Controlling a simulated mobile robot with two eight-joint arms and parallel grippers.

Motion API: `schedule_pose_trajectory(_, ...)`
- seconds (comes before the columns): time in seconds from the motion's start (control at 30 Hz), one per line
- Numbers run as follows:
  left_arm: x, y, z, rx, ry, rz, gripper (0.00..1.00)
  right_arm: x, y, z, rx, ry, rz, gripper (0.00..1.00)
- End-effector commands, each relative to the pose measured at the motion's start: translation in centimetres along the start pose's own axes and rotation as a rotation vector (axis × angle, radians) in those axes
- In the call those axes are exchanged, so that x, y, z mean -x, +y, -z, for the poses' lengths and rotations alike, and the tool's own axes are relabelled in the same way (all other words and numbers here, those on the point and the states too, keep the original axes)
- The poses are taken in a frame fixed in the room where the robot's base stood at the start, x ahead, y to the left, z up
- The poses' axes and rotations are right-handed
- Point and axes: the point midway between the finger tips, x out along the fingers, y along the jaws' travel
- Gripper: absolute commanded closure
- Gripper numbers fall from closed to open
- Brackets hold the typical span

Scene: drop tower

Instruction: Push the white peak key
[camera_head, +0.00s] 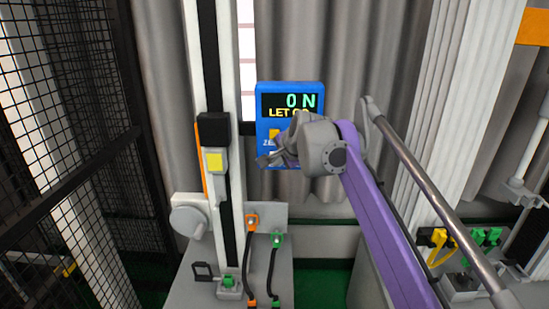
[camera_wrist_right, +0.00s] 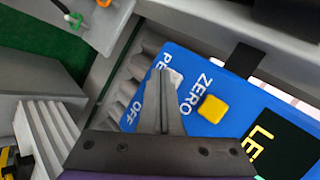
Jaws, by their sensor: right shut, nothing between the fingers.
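The blue gauge (camera_head: 262,120) hangs behind the tower, its screen reading "0 N" with "LET GO" below, partly covered. In the wrist view its face (camera_wrist_right: 185,60) carries a yellow key (camera_wrist_right: 212,109) beside "ZERO" and the white peak key (camera_wrist_right: 176,78) beside the partly hidden "PE" lettering. My right gripper (camera_head: 264,160) is shut and empty in front of the gauge's lower part. In the wrist view its closed fingertips (camera_wrist_right: 165,72) overlap the left side of the white key. I cannot tell whether they touch it. My left gripper is not in view.
The tower's white and black column (camera_head: 240,190) stands just left of the gauge, with a black block (camera_head: 213,129) on it. Orange and green cable plugs (camera_head: 252,221) sit below. A black mesh fence (camera_head: 70,120) is at the left; grey curtain is behind.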

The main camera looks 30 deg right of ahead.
Motion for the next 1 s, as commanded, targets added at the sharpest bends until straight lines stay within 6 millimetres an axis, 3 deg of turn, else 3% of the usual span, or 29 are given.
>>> schedule_pose_trajectory(1.0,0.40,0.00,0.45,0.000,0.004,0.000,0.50,-0.58,-0.42,0.45,0.000,0.001,0.000,1.00)
